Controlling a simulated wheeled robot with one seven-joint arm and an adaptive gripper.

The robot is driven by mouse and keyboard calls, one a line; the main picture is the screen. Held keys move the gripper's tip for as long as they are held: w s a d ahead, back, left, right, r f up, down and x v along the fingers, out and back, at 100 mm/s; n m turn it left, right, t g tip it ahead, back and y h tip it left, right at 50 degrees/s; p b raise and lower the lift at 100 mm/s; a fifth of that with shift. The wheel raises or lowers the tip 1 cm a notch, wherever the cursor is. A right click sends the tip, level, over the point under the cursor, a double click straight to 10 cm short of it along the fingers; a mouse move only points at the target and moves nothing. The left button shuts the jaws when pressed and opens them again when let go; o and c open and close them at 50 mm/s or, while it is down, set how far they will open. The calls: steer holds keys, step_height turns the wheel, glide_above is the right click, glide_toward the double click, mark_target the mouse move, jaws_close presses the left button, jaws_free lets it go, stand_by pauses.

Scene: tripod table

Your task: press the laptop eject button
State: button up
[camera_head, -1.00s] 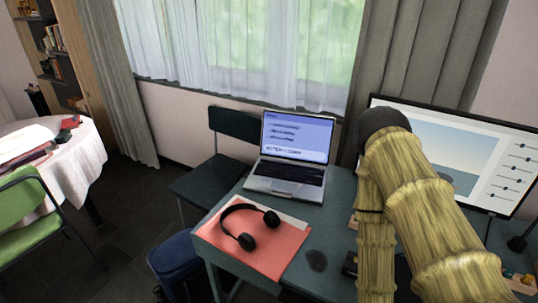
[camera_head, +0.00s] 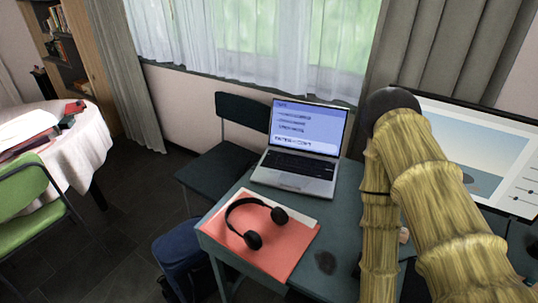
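The open laptop (camera_head: 296,164) stands at the back of the dark green desk (camera_head: 340,222), with its screen (camera_head: 308,126) lit blue and white and its keyboard facing me. I cannot make out an eject button on it at this size. My arm, bamboo-like in look, fills the right side of the view, to the right of the laptop. My gripper is not visible in this view, so its fingers and its distance from the laptop cannot be seen.
Black headphones (camera_head: 252,240) lie on a red folder (camera_head: 290,252) in front of the laptop. A dark chair (camera_head: 217,165) stands behind the desk at left. A large monitor (camera_head: 480,160) is partly behind my arm. A blue bag (camera_head: 188,258) sits left of the desk.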

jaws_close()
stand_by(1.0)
